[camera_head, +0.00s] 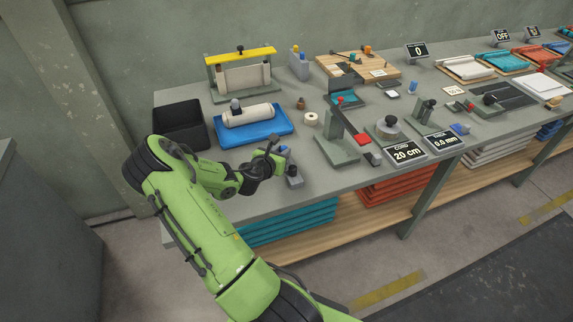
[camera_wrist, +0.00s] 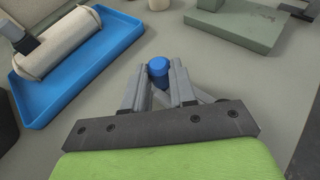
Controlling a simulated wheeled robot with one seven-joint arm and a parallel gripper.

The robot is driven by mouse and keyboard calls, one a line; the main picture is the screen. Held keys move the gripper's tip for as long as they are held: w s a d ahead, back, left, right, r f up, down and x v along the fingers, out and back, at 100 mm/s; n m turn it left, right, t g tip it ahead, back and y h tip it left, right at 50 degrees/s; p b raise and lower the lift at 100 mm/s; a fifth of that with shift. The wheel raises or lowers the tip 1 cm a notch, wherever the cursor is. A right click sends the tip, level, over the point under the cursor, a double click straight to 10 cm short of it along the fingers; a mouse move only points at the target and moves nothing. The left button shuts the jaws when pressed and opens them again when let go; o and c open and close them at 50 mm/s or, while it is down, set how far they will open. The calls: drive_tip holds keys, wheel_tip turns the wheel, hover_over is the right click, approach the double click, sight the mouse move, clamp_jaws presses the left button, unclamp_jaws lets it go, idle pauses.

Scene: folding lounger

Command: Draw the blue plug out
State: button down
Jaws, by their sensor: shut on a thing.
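My gripper (camera_wrist: 159,76) is shut on the blue plug (camera_wrist: 158,68), whose rounded blue top shows between the fingertips in the wrist view.
A blue tray (camera_head: 285,129) with a cream roller (camera_wrist: 58,45) lies behind and left of my gripper. A black bin (camera_head: 181,122) is further left. A grey-green press stand (camera_head: 337,152) is to the right. A tape roll (camera_head: 311,119) stands behind. The bench's front edge is close.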

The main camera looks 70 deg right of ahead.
drive_tip(key=shift+r+p, duration=2.3)
drive_tip(key=shift+r, duration=0.05)
